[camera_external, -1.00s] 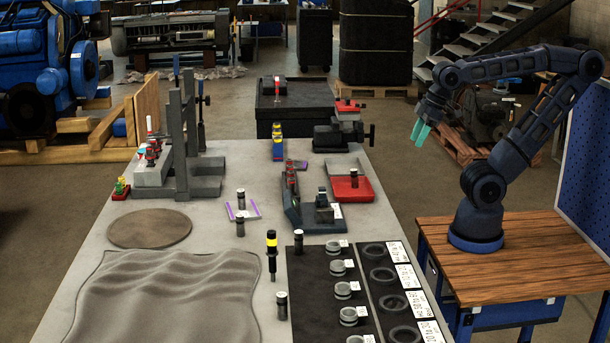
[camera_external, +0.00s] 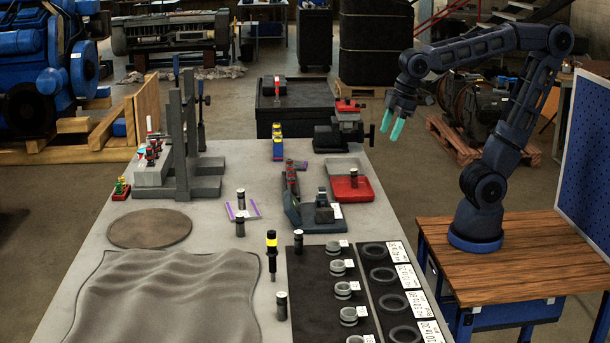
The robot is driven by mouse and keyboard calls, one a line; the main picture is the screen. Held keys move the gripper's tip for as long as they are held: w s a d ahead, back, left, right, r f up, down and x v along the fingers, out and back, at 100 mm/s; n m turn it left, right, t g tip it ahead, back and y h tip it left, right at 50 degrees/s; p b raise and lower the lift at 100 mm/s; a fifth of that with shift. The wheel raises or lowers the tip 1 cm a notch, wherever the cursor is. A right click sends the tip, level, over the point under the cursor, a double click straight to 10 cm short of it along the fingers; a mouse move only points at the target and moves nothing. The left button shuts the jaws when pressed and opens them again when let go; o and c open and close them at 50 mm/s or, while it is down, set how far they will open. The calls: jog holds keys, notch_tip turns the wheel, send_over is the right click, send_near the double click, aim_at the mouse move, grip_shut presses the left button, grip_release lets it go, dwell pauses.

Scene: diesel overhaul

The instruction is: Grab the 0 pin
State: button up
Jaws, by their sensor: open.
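Several small dark pins with light bands stand on the grey table. One pin (camera_external: 241,199) is by the purple-edged tray, and another pin (camera_external: 240,227) is just in front of it. One pin (camera_external: 282,305) stands left of the black mat, one pin (camera_external: 298,241) is at the mat's back left corner, and one pin (camera_external: 354,178) is in the red tray. No number is readable on any pin, so I cannot tell which is the 0 pin. My gripper (camera_external: 391,131) has teal fingertips, apart and empty, in the air near the table's back right edge, away from all pins.
The black mat (camera_external: 315,310) holds grey rings with white tags; a strip of larger rings and labels lies right of it. A black-and-yellow tool (camera_external: 271,256) stands left of the mat. A vise (camera_external: 338,137), a fixture block (camera_external: 312,213) and a tall grey press (camera_external: 190,140) rise from the table.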

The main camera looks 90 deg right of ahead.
jog(key=w+a+n+g, duration=0.1)
jog(key=w+a+n, duration=0.1)
jog(key=w+a, duration=0.35)
jog(key=w+a+n, duration=0.2)
jog(key=w+a, duration=0.1)
jog(key=w, duration=0.5)
jog(key=n+g, duration=0.3)
jog(key=n, duration=0.6)
send_over(281, 295)
jog(key=f, duration=2.2)
jog(key=shift+s+d, duration=0.2)
jog(key=shift+d, duration=0.05)
jog(key=shift+w+a+f, duration=0.1)
jog(key=shift+a+f, duration=0.15)
jog(key=shift+f, duration=5.35)
grip_shut()
jog(key=shift+r, duration=0.1)
